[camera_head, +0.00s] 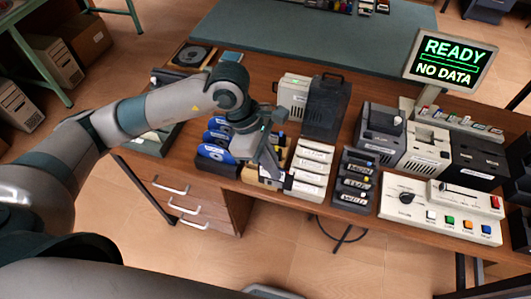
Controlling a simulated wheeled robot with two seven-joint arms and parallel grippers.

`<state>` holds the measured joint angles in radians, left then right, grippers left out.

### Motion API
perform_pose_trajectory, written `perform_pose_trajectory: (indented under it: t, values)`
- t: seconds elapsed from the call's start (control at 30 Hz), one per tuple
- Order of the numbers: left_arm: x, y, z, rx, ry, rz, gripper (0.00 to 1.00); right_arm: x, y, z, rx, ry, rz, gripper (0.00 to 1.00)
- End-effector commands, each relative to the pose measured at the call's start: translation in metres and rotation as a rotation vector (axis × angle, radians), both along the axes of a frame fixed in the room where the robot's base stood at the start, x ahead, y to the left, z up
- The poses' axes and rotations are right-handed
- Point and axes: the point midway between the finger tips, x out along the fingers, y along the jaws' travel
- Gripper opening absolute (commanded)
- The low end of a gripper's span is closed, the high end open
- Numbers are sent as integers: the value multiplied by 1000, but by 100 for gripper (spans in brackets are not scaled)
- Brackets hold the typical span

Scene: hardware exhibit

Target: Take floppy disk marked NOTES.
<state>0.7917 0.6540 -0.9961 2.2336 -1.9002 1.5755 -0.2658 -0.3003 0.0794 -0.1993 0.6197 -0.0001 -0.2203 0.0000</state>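My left gripper (272,168) hangs over the front part of the desk, between the blue-labelled disks and the beige stack. I cannot make out a gap between its fingers. Small items with white and yellow parts (272,182) show just below and beside it, partly hidden by it. Blue-labelled disks (216,154) stand in dark holders to its left. I cannot read NOTES on any item, so I cannot tell which is the named floppy disk. My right gripper is not in view.
Right of the gripper stand a beige stack (309,168), dark units marked MON, TUE and WED (354,181), and a control panel with coloured buttons (440,212). A tall dark case (326,106) stands behind. A monitor (450,58) reads "READY NO DATA". The desk (375,93) is crowded.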

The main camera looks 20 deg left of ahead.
Motion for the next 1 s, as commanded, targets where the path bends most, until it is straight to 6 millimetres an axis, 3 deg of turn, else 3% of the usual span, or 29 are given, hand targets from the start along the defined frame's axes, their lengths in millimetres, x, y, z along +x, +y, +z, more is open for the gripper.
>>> perform_pose_trajectory:
  t: [0.3, 1.0]
  values:
    - [-25, -19, 19, 0, -1, -2, 0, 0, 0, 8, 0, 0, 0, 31]
    - [-24, -19, 20, 0, 0, 7, 0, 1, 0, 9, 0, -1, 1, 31]
